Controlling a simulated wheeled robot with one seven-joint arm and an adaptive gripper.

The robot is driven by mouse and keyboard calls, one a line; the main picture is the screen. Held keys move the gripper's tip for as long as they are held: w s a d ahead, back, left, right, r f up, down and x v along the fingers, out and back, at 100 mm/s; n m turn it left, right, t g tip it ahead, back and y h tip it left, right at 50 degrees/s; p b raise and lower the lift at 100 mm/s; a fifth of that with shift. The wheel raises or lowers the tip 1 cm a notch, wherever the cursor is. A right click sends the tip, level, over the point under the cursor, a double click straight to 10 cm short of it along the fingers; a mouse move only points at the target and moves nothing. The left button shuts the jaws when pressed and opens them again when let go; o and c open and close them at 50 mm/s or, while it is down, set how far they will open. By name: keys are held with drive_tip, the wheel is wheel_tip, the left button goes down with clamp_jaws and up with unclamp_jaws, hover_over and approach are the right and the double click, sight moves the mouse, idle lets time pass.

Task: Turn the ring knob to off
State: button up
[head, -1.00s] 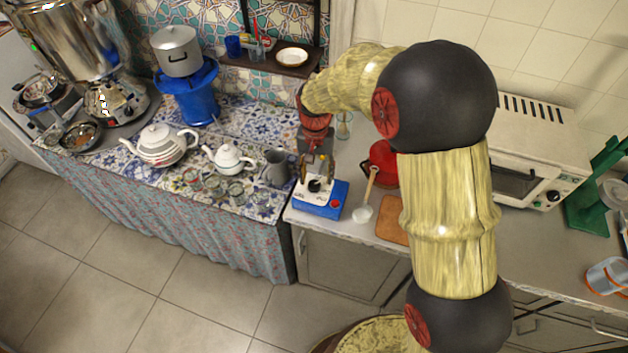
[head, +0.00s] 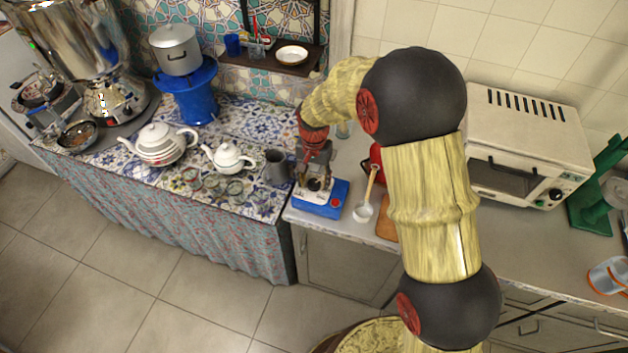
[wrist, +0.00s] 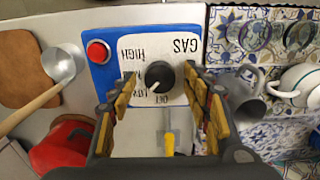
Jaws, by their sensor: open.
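The black round knob (wrist: 159,76) sits on the white panel of a blue gas unit (wrist: 96,70). The panel carries the words GAS, HIGH, LOW and OFF, upside down in the wrist view. A pale pointer mark shows on the knob's lower side, near the OFF lettering. My gripper (wrist: 160,80) is open, with one finger on each side of the knob in the picture and visible gaps between. I cannot tell its height above the panel. In the head view my gripper (head: 317,172) is over the blue unit (head: 320,205) and partly hides the knob.
A red button (wrist: 98,52) is beside the panel. A ladle (head: 364,208), a red pot (head: 377,155) and a wooden board (head: 386,230) lie to the right. A grey pitcher (head: 277,167) and white teapots (head: 228,158) stand to the left. A toaster oven (head: 530,140) is farther right.

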drive_tip(key=c, duration=0.3)
drive_tip(key=c, duration=0.8)
drive_tip(key=shift+c, duration=0.3)
drive_tip(key=shift+n, duration=0.3)
drive_tip(key=n+p, duration=0.1)
drive_tip(key=n, duration=0.2)
drive_tip(key=shift+r+n+p, duration=0.1)
drive_tip(key=shift+n+p, duration=0.75)
drive_tip(key=shift+n, duration=1.75)
drive_tip(key=o, duration=1.2)
drive_tip(key=shift+c, duration=0.2)
